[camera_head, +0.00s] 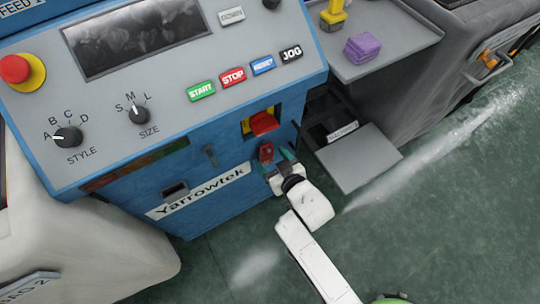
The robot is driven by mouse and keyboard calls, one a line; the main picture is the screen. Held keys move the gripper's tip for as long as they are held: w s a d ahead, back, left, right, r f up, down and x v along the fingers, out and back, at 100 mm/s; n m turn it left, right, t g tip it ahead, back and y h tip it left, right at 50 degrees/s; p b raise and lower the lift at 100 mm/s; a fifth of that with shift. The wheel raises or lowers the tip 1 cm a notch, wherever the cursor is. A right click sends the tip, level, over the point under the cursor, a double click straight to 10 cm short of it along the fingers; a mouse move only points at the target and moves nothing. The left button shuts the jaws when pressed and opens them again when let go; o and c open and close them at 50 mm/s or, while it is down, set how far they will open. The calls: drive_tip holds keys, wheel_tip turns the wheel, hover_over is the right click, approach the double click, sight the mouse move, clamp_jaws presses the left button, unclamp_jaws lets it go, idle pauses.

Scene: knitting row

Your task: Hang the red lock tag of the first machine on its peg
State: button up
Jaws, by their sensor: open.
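A small red tag (266,152), which looks like the lock tag, is upright against the blue front of the machine (225,200), just below a red switch handle (263,123) on a yellow plate. My gripper (275,161) is open, with teal fingertips close around or just in front of the tag's lower part. I cannot tell whether they touch it. A small dark grey fitting (210,154), possibly the peg, sticks out of the blue front to the left of the tag. Nothing shows hanging on it.
Above is the grey control panel (180,115) with knobs, coloured buttons and a red emergency button (15,69). A grey side shelf (395,40) holds a purple sponge-like block (362,48). A lower grey plate (355,160) juts out at right. The green floor is open in front.

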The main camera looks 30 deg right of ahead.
drive_tip(key=p+v, duration=0.1)
drive_tip(key=v, duration=0.8)
drive_tip(key=shift+s+d+r, duration=0.1)
drive_tip(key=shift+s+r, duration=0.05)
drive_tip(key=s+d+r+g+p, duration=0.3)
drive_tip(key=s+r+g, duration=0.1)
drive_tip(key=s+g, duration=0.2)
drive_tip(key=s+d+r+g+p, duration=0.3)
drive_tip(key=s+d+r+g, duration=0.1)
drive_tip(key=s, duration=0.5)
drive_tip(key=r+g, duration=0.1)
drive_tip(key=g, duration=0.1)
drive_tip(key=shift+d+r+g+p, duration=0.15)
drive_tip(key=shift+d+g+p, duration=0.15)
drive_tip(key=shift+p, duration=0.1)
idle(4.8)
